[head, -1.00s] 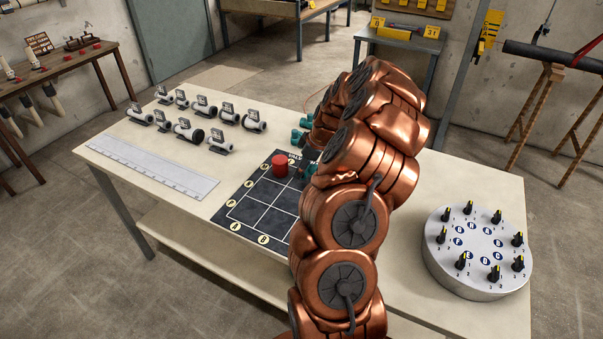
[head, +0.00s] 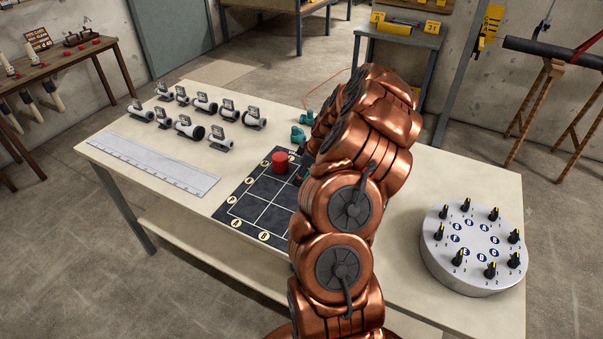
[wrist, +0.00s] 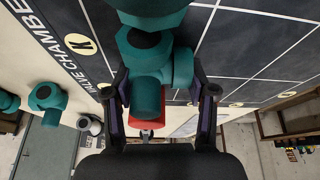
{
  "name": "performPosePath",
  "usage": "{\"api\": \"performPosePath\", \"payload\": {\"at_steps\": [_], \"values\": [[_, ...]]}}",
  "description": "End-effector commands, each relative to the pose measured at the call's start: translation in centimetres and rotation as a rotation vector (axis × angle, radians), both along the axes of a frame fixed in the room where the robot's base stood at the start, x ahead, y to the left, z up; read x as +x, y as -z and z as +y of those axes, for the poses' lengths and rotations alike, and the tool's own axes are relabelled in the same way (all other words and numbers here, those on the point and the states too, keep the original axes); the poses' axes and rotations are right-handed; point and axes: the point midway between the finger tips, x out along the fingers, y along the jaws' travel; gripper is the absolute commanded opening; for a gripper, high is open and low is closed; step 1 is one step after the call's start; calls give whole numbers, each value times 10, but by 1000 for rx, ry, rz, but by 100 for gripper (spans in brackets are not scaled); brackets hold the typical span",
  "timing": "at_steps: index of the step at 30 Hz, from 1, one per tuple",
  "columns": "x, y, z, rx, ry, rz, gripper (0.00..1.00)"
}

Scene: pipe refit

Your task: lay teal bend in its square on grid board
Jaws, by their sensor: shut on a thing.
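In the wrist view my gripper (wrist: 160,100) is shut on the teal bend (wrist: 150,65), which sits between the two dark fingers. The bend is over the dark grid board (wrist: 262,58); I cannot tell whether it touches it. In the head view the board (head: 240,218) lies on the table, its right part hidden behind my arm. The held bend and most of my gripper are hidden there too. A red cylinder (head: 280,162) stands on the board's far part and shows behind the bend in the wrist view (wrist: 150,125).
Other teal fittings (head: 298,135) stand just beyond the board. Several grey pipe pieces with tags (head: 190,127) stand at the table's far left. A white ruler plate (head: 153,165) lies left of the board. A round silver knob panel (head: 473,248) stands on the right.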

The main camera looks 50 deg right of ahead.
Motion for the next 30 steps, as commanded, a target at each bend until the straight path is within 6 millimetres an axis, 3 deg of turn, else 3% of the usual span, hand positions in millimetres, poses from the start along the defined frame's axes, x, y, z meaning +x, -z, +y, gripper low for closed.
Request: {"api": "performPosePath", "payload": {"at_steps": [8, 22, 30], "values": [[0, 0, 0, 0, 0, 0, 81], [-1, -6, -1, -1, 1, -2, 81], [-14, -38, -6, -2, -1, -3, 81]]}}
